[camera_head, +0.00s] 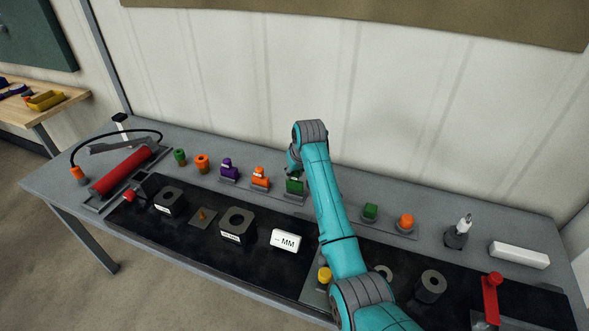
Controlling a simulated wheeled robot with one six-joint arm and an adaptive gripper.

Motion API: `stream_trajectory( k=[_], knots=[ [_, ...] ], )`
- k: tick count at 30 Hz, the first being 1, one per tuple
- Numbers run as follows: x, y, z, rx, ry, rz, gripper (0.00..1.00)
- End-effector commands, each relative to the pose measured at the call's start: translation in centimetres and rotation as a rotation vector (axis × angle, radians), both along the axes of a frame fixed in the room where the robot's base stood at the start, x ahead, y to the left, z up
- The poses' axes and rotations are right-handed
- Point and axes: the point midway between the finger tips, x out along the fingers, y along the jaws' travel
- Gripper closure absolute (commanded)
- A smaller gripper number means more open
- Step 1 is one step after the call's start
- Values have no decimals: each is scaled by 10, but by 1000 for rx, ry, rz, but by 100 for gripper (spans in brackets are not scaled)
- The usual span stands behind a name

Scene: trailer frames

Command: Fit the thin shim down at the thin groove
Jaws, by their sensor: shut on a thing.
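My turquoise arm reaches over the bench, its wrist bent down beyond the forearm near the back. My gripper and whatever is between its jaws are hidden behind my arm. I cannot make out a thin shim. A green block (294,186) with a pale top part stands on a dark plate just left of my forearm. An orange block (261,177) and a purple block (229,170) of similar form stand to its left. Which of them, if any, has the thin groove is too small to tell.
A red cylinder (118,174) with a black hose lies at the left. Black bored blocks (237,226), a white MM box (287,240) and a grey ring (430,286) stand in front. Green (370,211) and orange (406,221) pieces, a white bar (519,255) and a red lever (491,295) are right.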

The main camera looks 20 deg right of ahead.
Motion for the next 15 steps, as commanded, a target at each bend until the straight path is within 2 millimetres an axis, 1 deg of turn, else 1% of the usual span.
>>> stream_trajectory(
  k=[6, 15],
  knots=[
    [0, 0, -11, 0, 0, 0, 100],
    [0, 0, -23, 0, 0, 0, 100]
  ],
)
